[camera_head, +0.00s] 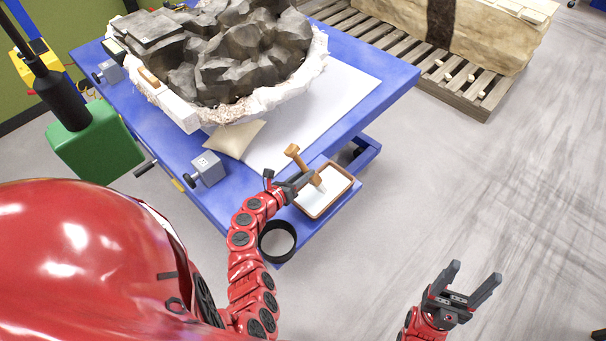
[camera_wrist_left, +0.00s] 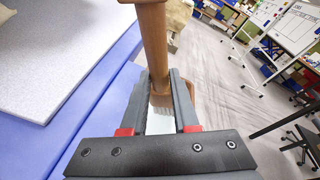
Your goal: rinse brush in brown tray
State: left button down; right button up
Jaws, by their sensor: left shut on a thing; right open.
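The brush (camera_head: 295,155) has a brown wooden handle and stands roughly upright, slightly tilted, over the brown tray. My left gripper (camera_head: 305,181) is shut on the brush; in the left wrist view the handle (camera_wrist_left: 153,45) rises between its fingers. Pale bristles (camera_wrist_left: 161,101) show below. The brown tray (camera_head: 336,200) has a brown rim and a whitish inside and sits at the table's near right corner. I cannot tell whether the bristles touch what is in it. My right gripper (camera_head: 475,270) is open and empty, over the floor to the right.
The blue table (camera_head: 375,90) carries a large grey rock in a white plaster jacket (camera_head: 315,65). A beige sandbag (camera_head: 235,138), a grey block (camera_head: 207,168) and a black ring-shaped holder (camera_head: 277,240) are near the left arm. A wooden pallet (camera_head: 470,95) stands behind. Floor at right is clear.

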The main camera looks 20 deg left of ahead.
pick_arm(q)
jog(key=shift+w+d, duration=0.15)
jog(key=shift+w, duration=0.2)
jog(key=shift+s, duration=0.1)
jog(key=shift+s+a+p, duration=0.25)
jog(key=shift+s+p, duration=0.05)
jog(key=shift+s, duration=0.2)
jog(key=shift+w, duration=0.15)
jog(key=shift+w+d, duration=0.2)
jog(key=shift+w, duration=0.25)
jog(key=shift+s, duration=0.1)
